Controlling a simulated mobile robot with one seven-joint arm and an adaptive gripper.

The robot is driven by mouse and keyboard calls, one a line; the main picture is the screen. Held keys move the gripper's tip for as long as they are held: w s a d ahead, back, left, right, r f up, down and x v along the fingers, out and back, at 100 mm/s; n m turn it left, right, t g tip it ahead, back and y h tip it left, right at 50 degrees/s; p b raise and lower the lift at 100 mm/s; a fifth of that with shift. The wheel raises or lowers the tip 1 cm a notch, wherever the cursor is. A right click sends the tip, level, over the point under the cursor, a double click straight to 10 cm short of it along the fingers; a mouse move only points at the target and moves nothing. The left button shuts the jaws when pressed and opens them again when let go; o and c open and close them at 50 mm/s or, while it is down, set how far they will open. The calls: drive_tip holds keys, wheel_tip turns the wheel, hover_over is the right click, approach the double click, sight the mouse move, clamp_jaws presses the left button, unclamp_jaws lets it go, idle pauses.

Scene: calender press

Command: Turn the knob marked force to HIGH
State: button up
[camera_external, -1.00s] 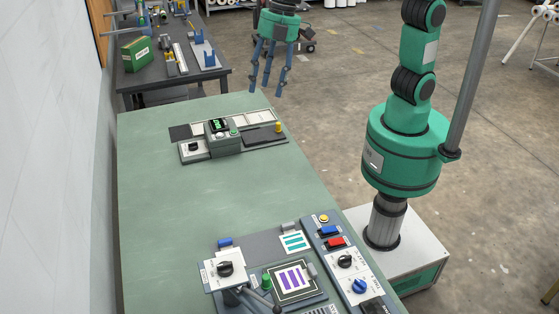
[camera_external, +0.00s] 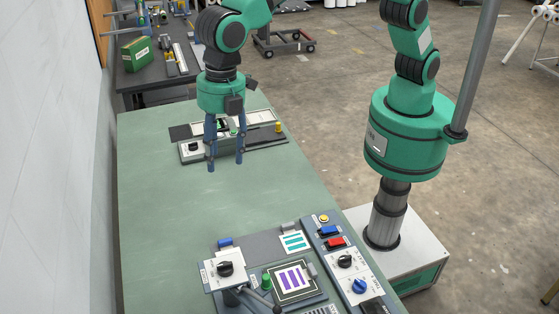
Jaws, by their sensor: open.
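Several knobs on white plates are in view, and their lettering is too small to read, so I cannot tell which is marked force. A black knob (camera_external: 225,268) sits on a plate at the front left. Another black knob (camera_external: 345,261) and a blue knob (camera_external: 359,286) are on the long panel at the front right. A further black knob (camera_external: 193,147) is on the small device at the table's far end. My gripper (camera_external: 226,164) is open and empty, fingers pointing down, in front of that device in the picture and apart from the front knobs.
The green table (camera_external: 165,230) is bare in its middle and left. The front station has a blue button (camera_external: 330,231), a red button (camera_external: 335,242), a green knob-like part (camera_external: 266,281) and a print with purple bars (camera_external: 291,279). A wall stands at left.

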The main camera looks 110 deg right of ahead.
sight(224, 263)
drive_tip(key=w+a+f+n+g+p, duration=0.1)
drive_tip(key=w+a+f+n+p, duration=0.2)
drive_tip(key=a+f, duration=0.7)
drive_tip(key=shift+w+a+n+p, duration=0.3)
drive_tip(key=shift+w+a+p, duration=0.45)
drive_tip(key=shift+w+p, duration=0.1)
drive_tip(key=shift+f, duration=0.3)
wheel_tip(224, 263, down, 13)
drive_tip(key=shift+s+f+p, duration=0.1)
drive_tip(key=shift+f+p, duration=0.1)
drive_tip(key=shift+p, duration=0.6)
